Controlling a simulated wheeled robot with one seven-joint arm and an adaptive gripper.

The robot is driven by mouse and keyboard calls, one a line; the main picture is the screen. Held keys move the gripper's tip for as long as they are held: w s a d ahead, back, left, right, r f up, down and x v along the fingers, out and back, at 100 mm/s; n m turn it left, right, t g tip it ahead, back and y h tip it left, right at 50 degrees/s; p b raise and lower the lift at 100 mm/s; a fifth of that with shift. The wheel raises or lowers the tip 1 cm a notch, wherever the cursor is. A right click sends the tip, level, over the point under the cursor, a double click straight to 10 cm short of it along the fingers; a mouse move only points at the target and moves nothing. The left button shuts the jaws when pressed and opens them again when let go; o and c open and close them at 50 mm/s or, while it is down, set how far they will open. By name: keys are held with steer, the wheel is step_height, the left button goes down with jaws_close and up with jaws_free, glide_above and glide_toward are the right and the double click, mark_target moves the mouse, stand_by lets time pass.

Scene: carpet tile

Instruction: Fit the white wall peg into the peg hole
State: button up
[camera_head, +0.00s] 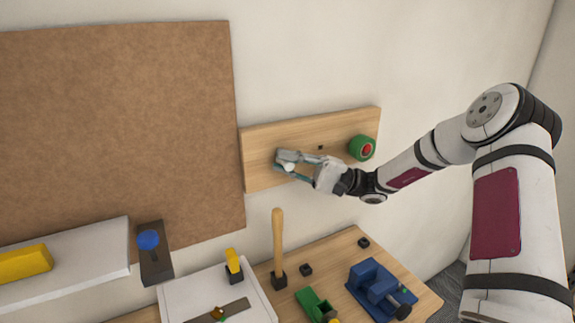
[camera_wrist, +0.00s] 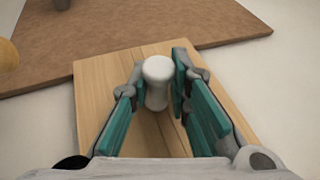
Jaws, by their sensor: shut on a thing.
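The white wall peg (camera_wrist: 157,72) stands between my gripper's teal finger pads in the wrist view, its round end toward the camera. My gripper (camera_head: 284,164) is shut on it, in front of the left part of the wooden wall board (camera_head: 262,140). In the head view only a small white part of the peg (camera_head: 289,167) shows between the fingers. A small dark square peg hole (camera_head: 320,147) shows on the board, to the right of the gripper. Whether the peg's far end touches the board or sits in a hole is hidden.
A green round piece with a red centre (camera_head: 362,148) sits on the board's right end. A brown panel (camera_head: 115,120) is on the wall at left. Below are a wooden handle (camera_head: 278,240), a white tray (camera_head: 180,297) and a blue vise (camera_head: 375,284).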

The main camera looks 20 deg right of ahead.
steer(key=shift+w, duration=0.25)
jaws_close()
steer(key=o, duration=1)
jaws_free()
steer(key=shift+c, duration=0.2)
steer(key=v, duration=1.2)
